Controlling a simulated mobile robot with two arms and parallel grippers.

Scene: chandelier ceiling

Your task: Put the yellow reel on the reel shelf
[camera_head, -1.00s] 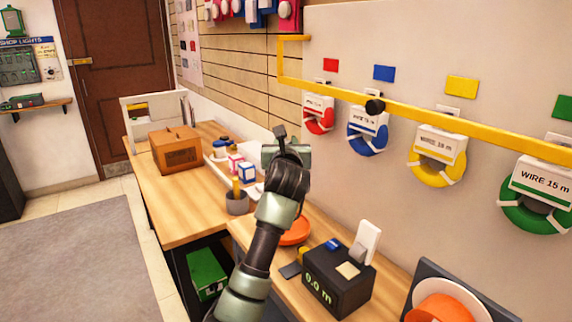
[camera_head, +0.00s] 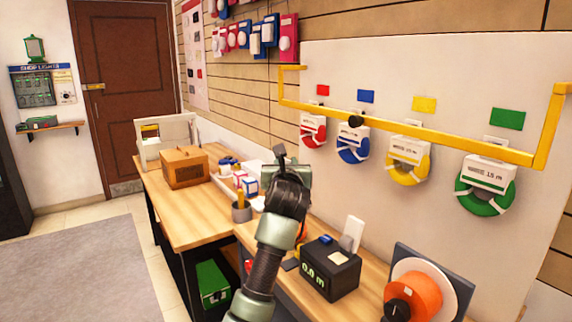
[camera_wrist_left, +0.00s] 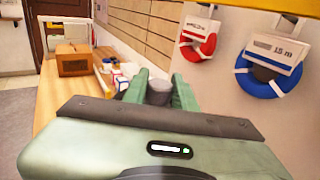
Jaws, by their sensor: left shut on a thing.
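The yellow reel (camera_head: 408,179) hangs on the white wall board in the head view, below the yellow bar, between the blue reel (camera_head: 352,156) and the green reel (camera_head: 484,204). It carries a white label and does not show in the left wrist view. My left gripper (camera_head: 284,172) is over the bench, left of the reels and apart from them. In the left wrist view its green fingers (camera_wrist_left: 160,92) are shut on a small grey, round-topped thing (camera_wrist_left: 160,86), mostly hidden. My right gripper is not in view. I cannot tell which thing is the reel shelf.
A wooden bench (camera_head: 190,222) holds a brown box (camera_head: 184,168), a black meter box (camera_head: 331,270) and an orange spool (camera_head: 416,294). Floor at left is open.

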